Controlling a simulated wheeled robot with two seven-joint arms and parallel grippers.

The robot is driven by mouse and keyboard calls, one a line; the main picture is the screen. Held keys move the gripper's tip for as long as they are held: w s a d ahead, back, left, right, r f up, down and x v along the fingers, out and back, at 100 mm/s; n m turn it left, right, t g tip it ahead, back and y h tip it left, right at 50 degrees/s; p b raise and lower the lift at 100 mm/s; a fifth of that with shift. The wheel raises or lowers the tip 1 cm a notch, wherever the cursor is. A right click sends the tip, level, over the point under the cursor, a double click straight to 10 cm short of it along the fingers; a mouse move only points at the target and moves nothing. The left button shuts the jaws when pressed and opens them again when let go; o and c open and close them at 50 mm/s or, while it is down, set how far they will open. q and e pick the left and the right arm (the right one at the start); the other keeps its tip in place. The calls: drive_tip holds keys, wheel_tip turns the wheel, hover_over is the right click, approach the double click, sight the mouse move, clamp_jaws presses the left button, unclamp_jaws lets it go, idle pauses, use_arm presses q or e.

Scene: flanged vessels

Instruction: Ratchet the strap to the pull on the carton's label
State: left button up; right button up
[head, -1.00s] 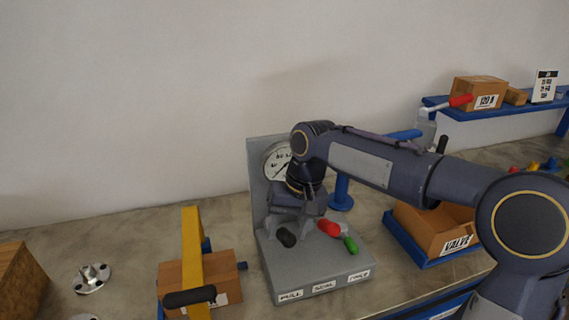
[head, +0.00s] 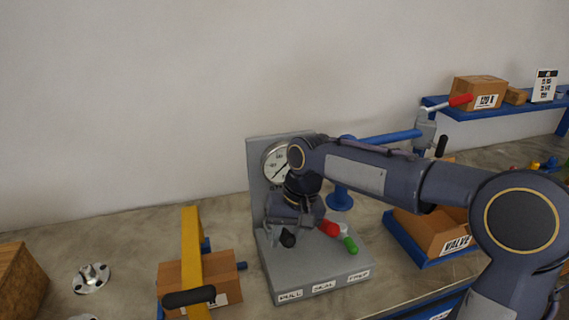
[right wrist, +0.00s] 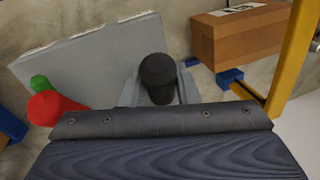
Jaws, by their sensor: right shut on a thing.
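The grey strapping tool (head: 325,272) stands on the bench, with a round dial gauge (head: 276,163) on its upright plate, part hidden by my arm. My right gripper (head: 290,228) is shut on the black-knobbed lever (head: 288,239); the black knob (right wrist: 158,75) shows between the fingers in the right wrist view. A red lever (head: 328,228) and a green lever (head: 350,245) stand to its right. A brown carton (head: 229,268) sits under a yellow bar (head: 191,245); its label is mostly hidden. I cannot make out the strap.
A blue shelf (head: 500,112) is at back right. A metal flange (head: 91,278) and a wooden block (head: 18,280) lie at left. The bench behind the carton is clear.

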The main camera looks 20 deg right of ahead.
idle(0.9)
drive_tip(key=s+f+b, duration=0.1)
drive_tip(key=f+b, duration=0.2)
drive_tip(key=f, duration=0.1)
drive_tip(key=s+f+b, duration=0.1)
drive_tip(key=f+b, duration=0.1)
drive_tip(key=f, duration=0.1)
drive_tip(key=shift+s+b, duration=0.3)
drive_tip(key=shift+s, duration=0.05)
drive_tip(key=r+p, duration=0.2)
drive_tip(key=w+r+p, duration=0.1)
drive_tip(key=r+p, duration=0.2)
drive_tip(key=w+r+p, duration=0.1)
drive_tip(key=r+p, duration=0.1)
drive_tip(key=shift+w+r+p, duration=0.2)
drive_tip(key=shift+w+p, duration=0.05)
drive_tip(key=shift+p, duration=0.15)
drive_tip(key=shift+w+f, duration=0.1)
drive_tip(key=shift+f, duration=0.15)
drive_tip(key=shift+b, duration=0.3)
drive_tip(key=o, duration=1)
drive_tip(key=shift+o, duration=0.2)
